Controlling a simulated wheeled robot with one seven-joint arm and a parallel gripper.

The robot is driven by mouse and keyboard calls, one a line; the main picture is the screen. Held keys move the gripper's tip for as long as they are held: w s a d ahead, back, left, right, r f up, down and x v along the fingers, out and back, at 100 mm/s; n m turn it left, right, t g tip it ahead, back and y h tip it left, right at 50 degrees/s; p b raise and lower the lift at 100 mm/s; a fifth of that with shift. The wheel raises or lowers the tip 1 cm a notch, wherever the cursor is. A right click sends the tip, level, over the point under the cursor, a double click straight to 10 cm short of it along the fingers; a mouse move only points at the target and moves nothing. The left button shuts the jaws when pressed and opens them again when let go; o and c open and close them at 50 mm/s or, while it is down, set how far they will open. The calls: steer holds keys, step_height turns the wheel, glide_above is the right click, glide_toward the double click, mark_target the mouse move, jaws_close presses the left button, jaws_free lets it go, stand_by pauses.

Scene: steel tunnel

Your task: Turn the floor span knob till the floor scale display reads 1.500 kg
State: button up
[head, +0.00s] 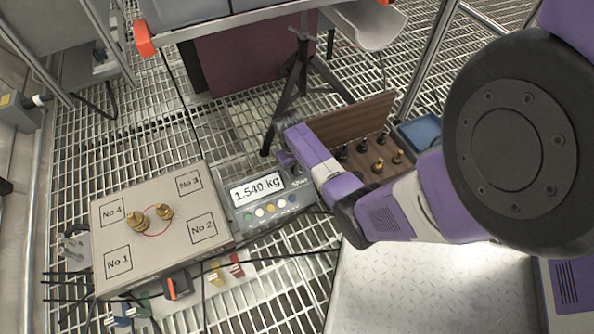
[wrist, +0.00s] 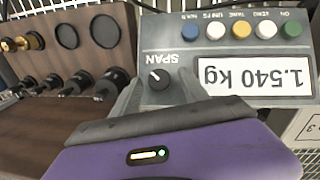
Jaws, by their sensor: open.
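The floor scale display (head: 257,189) reads 1.540 kg; it shows upside down in the wrist view (wrist: 257,76). The span knob (wrist: 159,78) is a small black knob with a white pointer mark, beside the SPAN label on the grey indicator panel (wrist: 215,48). In the head view my gripper largely hides the knob. My gripper (wrist: 158,92) is open, with its fingertips at either side of the knob; I cannot tell whether they touch it. My gripper (head: 288,160) shows over the panel's right end in the head view. The scale platform (head: 118,238) carries two brass weights (head: 137,220).
A wooden weight box (head: 350,120) with black and brass weights stands right of the panel, close by my gripper. A blue tray (head: 420,131) lies beyond it. A tripod stand (head: 297,75) rises behind. Coloured buttons (wrist: 242,28) line the panel. Cables cross the grated floor.

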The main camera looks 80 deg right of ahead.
jaws_close()
stand_by(0.3)
steer(key=shift+p, duration=0.45)
steer(key=shift+a+r+n+h+p, duration=0.1)
steer(key=shift+n+h+p, duration=0.2)
steer(key=shift+n, duration=0.2)
steer(key=shift+w+a+n+g+h+p, duration=0.1)
steer(key=shift+n+g+h+p, duration=0.4)
steer(key=shift+n+p, duration=0.45)
steer(key=n+h, duration=0.1)
steer(key=n+h+p, duration=0.1)
steer(key=n, duration=0.1)
steer(key=n+h+p, duration=0.1)
steer(key=shift+a+f+n+g, duration=0.2)
steer(key=shift+f+n+g, duration=0.1)
steer(key=shift+g, duration=0.1)
